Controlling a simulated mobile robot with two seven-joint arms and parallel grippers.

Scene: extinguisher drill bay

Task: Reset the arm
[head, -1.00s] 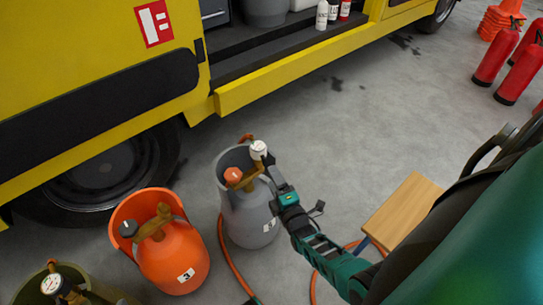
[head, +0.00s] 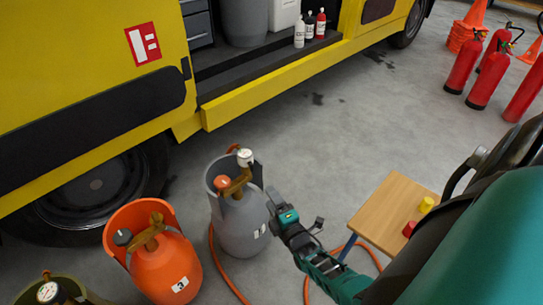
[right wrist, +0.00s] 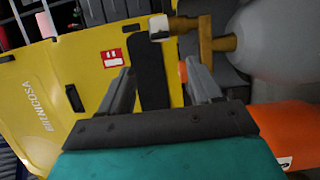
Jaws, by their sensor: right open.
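My right gripper (head: 272,196) is open and empty beside the right side of the grey gas cylinder (head: 240,222), lower than its gauge. In the right wrist view its two fingers (right wrist: 160,80) stand apart with nothing between them; the yellow truck lies behind the gap. The head view does not show clearly whether the gripper touches the cylinder. My left gripper is not in view.
An orange cylinder (head: 166,268) labelled 3 stands left of the grey one. An orange hose (head: 222,262) runs on the floor. A wooden stool (head: 385,222) carries red and yellow pieces. The yellow truck (head: 70,60) stands behind; red extinguishers (head: 487,78) stand far right.

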